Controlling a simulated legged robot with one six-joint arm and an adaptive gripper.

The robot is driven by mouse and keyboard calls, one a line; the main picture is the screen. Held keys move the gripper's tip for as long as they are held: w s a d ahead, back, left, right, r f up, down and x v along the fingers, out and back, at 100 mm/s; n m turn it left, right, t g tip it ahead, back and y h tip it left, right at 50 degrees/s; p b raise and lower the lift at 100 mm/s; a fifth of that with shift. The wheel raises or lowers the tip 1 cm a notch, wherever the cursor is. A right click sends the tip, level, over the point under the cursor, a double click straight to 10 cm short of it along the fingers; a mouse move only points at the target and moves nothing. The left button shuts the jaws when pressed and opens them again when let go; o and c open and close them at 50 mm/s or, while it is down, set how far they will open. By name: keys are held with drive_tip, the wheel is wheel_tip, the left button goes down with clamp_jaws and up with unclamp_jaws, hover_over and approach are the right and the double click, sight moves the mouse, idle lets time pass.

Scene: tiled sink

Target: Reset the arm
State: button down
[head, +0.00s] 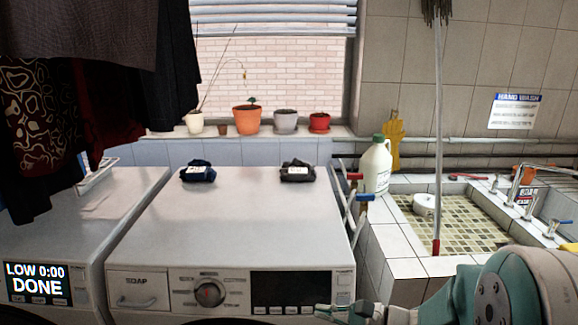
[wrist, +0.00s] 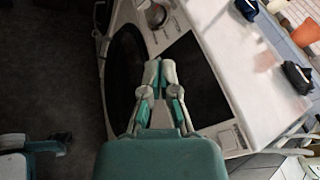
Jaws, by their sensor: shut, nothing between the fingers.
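My gripper (head: 345,311) is at the bottom of the head view, in front of the right end of the front washing machine (head: 240,225). Its teal and grey arm comes in from the lower right. In the wrist view my gripper (wrist: 160,66) points at the machine's dark control panel. Its two fingers are closed together and hold nothing. The gripper appears apart from the machine, but the exact gap is hard to tell.
A white jug (head: 376,166) stands by the tiled sink (head: 405,245). A red-tipped pole (head: 437,150) stands at the sink. Clothes (head: 70,90) hang at left. Pots (head: 247,119) line the windowsill.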

drive_tip(key=s+a+r+n+g+h, duration=0.2)
drive_tip(key=s+n+g+h, duration=0.4)
drive_tip(key=s+n, duration=0.45)
drive_tip(key=s+d+r+n+t+h, duration=0.5)
drive_tip(key=s+d+r+n+h, duration=0.1)
drive_tip(key=d+h, duration=0.2)
drive_tip(key=shift+s+d+h, duration=0.3)
drive_tip(key=shift+s+d, duration=0.05)
drive_tip(key=shift+d, duration=0.45)
drive_tip(key=shift+a, duration=0.15)
